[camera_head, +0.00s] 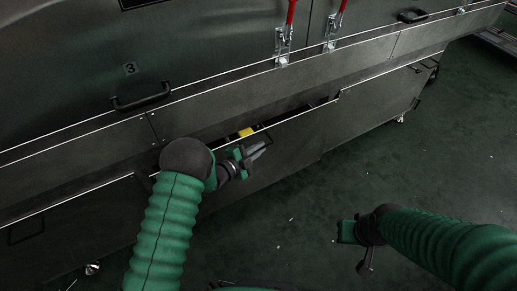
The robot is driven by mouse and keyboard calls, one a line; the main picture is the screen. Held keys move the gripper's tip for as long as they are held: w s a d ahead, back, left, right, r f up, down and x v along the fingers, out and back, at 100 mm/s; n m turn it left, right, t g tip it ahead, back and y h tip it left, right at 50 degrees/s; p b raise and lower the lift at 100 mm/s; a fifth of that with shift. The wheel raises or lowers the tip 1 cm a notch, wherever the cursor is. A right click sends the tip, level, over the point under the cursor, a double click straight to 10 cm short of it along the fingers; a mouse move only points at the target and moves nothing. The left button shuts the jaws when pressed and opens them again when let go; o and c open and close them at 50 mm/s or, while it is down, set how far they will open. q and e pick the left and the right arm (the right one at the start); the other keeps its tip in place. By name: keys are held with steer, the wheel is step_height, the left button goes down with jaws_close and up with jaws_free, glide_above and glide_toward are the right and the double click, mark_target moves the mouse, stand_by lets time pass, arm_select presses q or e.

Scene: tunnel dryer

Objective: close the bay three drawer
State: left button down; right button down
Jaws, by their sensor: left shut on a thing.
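The bay three drawer (290,150) is the dark panel in the lower row, under the hatch marked 3 (130,68). It stands partly open; a dark gap shows behind its top edge, with something yellow (247,132) inside. My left gripper (256,152) is at the drawer's front, just below the top edge, and is shut on what appears to be the drawer's handle. The gripper and wrist hide most of the handle. My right gripper (352,246) is over the floor, apart from the drawer; its jaws are unclear.
A black handle (141,97) sits on the hatch above. Two red-handled clamps (283,45) are higher up. A lower panel at left has its own handle (26,231). The dark green floor (430,165) at right is open, with small pale bits on it.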

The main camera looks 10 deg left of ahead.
mark_target(248, 143)
arm_select(q)
steer(key=shift+f, duration=0.15)
steer(key=w+a, duration=0.1)
steer(key=w+a+b, duration=0.1)
steer(key=w, duration=0.1)
steer(key=shift+w+a, duration=0.1)
steer(key=shift+a, duration=0.25)
steer(key=c, duration=1.8)
jaws_free()
steer(key=shift+w, duration=0.1)
